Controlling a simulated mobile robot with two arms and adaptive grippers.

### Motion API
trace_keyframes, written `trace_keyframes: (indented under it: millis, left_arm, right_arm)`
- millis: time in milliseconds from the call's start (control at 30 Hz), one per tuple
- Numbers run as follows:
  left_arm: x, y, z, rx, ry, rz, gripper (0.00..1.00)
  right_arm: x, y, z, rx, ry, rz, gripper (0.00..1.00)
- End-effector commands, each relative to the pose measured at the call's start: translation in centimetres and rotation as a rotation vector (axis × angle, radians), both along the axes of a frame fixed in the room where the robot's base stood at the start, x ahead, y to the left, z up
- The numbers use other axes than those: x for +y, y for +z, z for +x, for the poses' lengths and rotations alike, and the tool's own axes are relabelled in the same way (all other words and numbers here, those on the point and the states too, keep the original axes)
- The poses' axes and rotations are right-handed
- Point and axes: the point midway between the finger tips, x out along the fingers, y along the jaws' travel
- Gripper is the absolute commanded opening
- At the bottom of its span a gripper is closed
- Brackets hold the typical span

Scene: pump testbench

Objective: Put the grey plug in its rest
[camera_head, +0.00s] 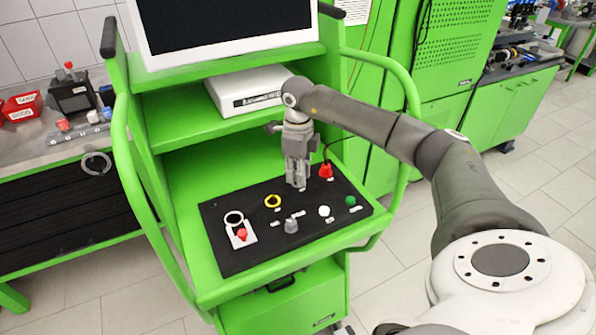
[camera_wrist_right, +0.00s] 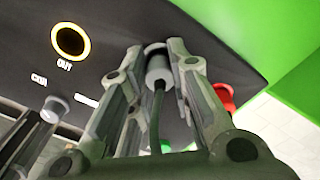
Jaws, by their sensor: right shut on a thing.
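The grey plug (camera_wrist_right: 158,70) is between the fingers of my right gripper (camera_wrist_right: 160,62) in the right wrist view, with a dark cable running from it. My left gripper is not in view.

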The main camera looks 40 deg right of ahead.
Motion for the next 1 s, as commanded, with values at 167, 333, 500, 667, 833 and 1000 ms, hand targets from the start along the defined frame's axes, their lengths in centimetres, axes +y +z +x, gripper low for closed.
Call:
trace_keyframes:
  millis: [167,333,500,667,833,1000]
  left_arm:
    - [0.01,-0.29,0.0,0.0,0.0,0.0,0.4]
    - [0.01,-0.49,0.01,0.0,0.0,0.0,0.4]
    - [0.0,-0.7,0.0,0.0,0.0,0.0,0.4]
    - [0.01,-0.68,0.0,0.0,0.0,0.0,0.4]
    - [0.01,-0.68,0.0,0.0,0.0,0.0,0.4]
    - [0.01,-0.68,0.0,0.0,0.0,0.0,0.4]
  right_arm:
    - [0.0,-0.42,0.01,0.0,0.0,0.0,0.02]
    - [0.01,-0.72,0.0,0.0,0.0,0.0,0.02]
    - [0.0,-1.03,0.01,0.0,0.0,0.0,0.02]
    - [0.0,-1.03,0.01,0.0,0.0,0.0,0.02]
    - [0.01,-1.04,0.0,0.0,0.0,0.0,0.34]
    - [0.01,-1.03,-0.01,0.0,0.0,0.0,0.44]
